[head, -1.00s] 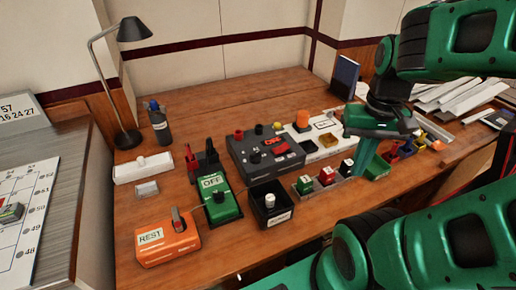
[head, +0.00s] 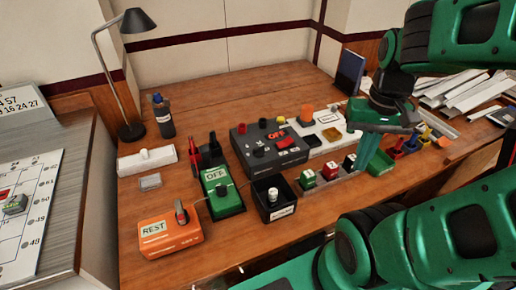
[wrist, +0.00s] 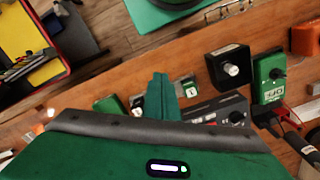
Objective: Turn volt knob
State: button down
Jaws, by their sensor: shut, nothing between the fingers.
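I cannot read a "volt" label on any knob. A black box (head: 276,204) with a white-topped knob (head: 272,194) and an unclear front label stands near the front edge; its knob (wrist: 231,69) also shows in the wrist view. A green box (head: 222,198) marked OFF has a black knob. An orange box (head: 168,236) marked REST has a grey knob (head: 181,213). A dark grey panel (head: 262,153) carries several knobs and a red OFF sign. My gripper (head: 364,171) is shut and empty, apart from these knobs, over the small coloured blocks' right side. Its fingers (wrist: 161,98) point down.
A rack of red, green and black blocks (head: 309,178) is left of my gripper. Coloured bins (head: 410,143) stand to its right. A lamp (head: 133,21), bottle (head: 163,118) and white box (head: 147,161) are at the left. The back of the table is clear.

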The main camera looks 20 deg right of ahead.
aim_at(259, 152)
jog(key=z, duration=0.05)
jog(key=k, duration=0.5)
jog(key=z, duration=1.1)
jog(key=k, duration=0.7)
jog(key=u, duration=1.15)
jog(key=i, duration=1)
